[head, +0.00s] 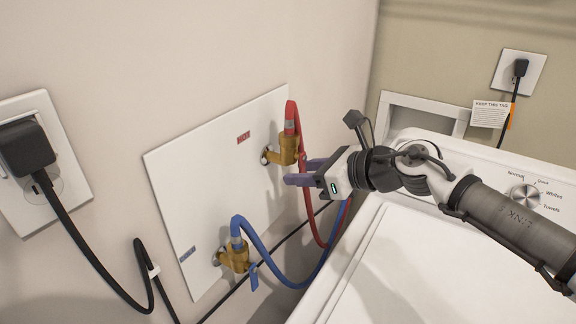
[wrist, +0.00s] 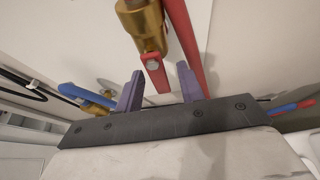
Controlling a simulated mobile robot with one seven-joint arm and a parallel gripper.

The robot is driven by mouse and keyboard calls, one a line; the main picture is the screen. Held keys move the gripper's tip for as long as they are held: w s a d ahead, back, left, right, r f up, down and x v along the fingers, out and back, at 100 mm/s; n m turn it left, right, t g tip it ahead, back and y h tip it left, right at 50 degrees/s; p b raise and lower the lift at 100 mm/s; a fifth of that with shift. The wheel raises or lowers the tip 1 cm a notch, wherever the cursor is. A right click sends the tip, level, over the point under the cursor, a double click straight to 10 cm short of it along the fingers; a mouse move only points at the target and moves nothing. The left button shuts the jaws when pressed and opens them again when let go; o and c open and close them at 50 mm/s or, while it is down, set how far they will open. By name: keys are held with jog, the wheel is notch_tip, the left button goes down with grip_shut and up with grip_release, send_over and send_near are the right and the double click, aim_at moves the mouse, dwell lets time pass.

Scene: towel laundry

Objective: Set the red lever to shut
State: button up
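The red lever (wrist: 155,74) hangs from the brass hot-water valve (wrist: 143,25) in the wrist view, with a pale bolt at its top. The same valve (head: 285,153) is on the white wall panel in the head view; there the lever is largely hidden by my gripper. My gripper (head: 298,172) is at the valve with its purple fingers apart. In the wrist view the open fingers (wrist: 160,78) stand to either side of the lever's lower end. I cannot tell whether either finger touches it.
The red hose (head: 308,205) runs close beside the fingers. A blue hose (head: 270,257), its brass valve (head: 234,257) and blue lever (head: 254,277) are below left. The white washer (head: 400,262) is at right. A black plug (head: 26,147) and cord are at left.

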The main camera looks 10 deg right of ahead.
jog(key=shift+w+a+f, duration=0.15)
jog(key=shift+w+a, duration=0.05)
jog(key=shift+a, duration=0.05)
grip_shut()
dwell(0.3)
